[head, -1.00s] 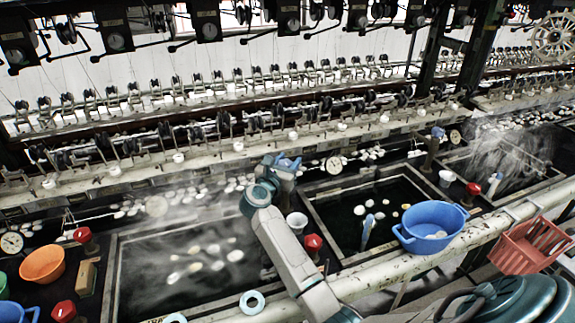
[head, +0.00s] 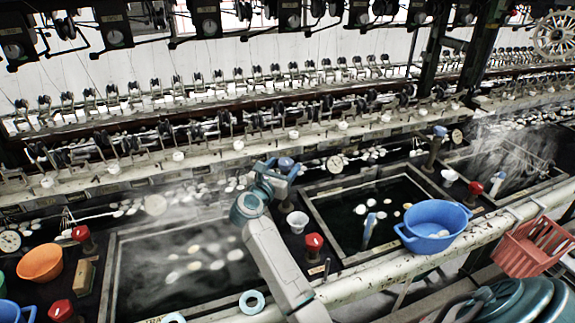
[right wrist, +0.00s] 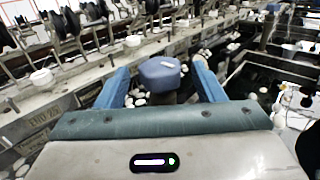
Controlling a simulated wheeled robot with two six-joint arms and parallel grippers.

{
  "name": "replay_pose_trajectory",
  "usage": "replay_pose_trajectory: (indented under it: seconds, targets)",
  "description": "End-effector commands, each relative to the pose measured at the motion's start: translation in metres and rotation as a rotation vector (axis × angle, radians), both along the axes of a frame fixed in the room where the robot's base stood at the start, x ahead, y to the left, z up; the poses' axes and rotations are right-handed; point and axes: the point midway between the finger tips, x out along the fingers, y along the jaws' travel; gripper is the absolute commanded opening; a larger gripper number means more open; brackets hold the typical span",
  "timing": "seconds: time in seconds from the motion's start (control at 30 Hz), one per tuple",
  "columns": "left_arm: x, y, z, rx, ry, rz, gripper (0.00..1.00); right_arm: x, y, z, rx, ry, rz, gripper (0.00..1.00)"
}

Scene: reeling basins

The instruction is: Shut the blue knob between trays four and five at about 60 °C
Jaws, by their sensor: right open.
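A blue knob (head: 286,162) stands at the back between two dark water trays, the steaming left tray (head: 113,270) and the right tray (head: 318,207). My right gripper (head: 280,168) is open around it. In the right wrist view the knob (right wrist: 160,73) sits between the two blue fingers of the gripper (right wrist: 160,80), with gaps visible on both sides. A round dial (head: 334,164) is just right of the knob; its reading is too small to tell. Another blue knob (head: 439,131) stands farther right on a dark post. My left gripper is out of view.
A white cup (head: 297,222) and a red knob (head: 314,242) stand just right of my right arm. A blue basin (head: 433,222) rests on the front edge, with a red crate (head: 533,247) beyond it. An orange bowl (head: 40,263) is at left. Reeling machinery lines the back.

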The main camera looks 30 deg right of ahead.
Motion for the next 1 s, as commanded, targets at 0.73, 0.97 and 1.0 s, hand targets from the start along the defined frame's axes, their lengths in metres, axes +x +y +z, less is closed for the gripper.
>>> replay_pose_trajectory:
  seconds: [0.73, 0.97, 1.0]
  targets:
    - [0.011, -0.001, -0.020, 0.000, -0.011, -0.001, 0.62, -0.034, 0.057, 0.000, -0.001, 0.001, -0.001, 0.62]
    - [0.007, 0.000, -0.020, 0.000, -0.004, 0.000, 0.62, -0.034, 0.057, 0.000, -0.001, 0.001, -0.001, 0.62]
    - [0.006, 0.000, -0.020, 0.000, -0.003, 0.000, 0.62, -0.034, 0.057, 0.000, -0.001, 0.001, -0.001, 0.62]
